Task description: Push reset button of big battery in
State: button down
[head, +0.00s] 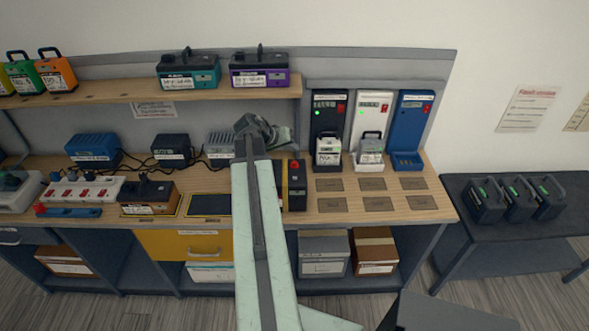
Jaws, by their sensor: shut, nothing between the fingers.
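A large brown and black battery pack (148,196) with a handle and a white label stands on the bench at the left, inside a yellow-edged mat. It looks like the big battery; its reset button is too small to make out. My arm reaches up across the middle of the bench. My gripper (262,130) is at its far end, in front of the back panel, to the right of and beyond the brown pack. It is shut and empty, clear of the pack. The arm hides part of the bench behind it.
A black box with a red top button (294,184) stands just right of my arm. Chargers (328,112) stand at the right, two holding packs. A power strip (80,192) lies at the left. A shelf (120,92) overhangs the back. An empty dark mat (208,205) lies beside the brown pack.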

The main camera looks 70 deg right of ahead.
aim_at(293, 164)
jog(key=shift+f+b, duration=1.25)
jog(key=shift+f, duration=0.6)
dwell(0.4)
jog(key=shift+f+b, duration=0.4)
jog(key=shift+f+b, duration=0.7)
dwell(0.7)
jog(key=shift+r, duration=0.15)
jog(key=shift+r+p, duration=1.05)
jog(key=shift+p, duration=0.15)
notch_tip(293, 164, up, 5)
jog(key=p, duration=0.5)
jog(key=shift+r, duration=0.1)
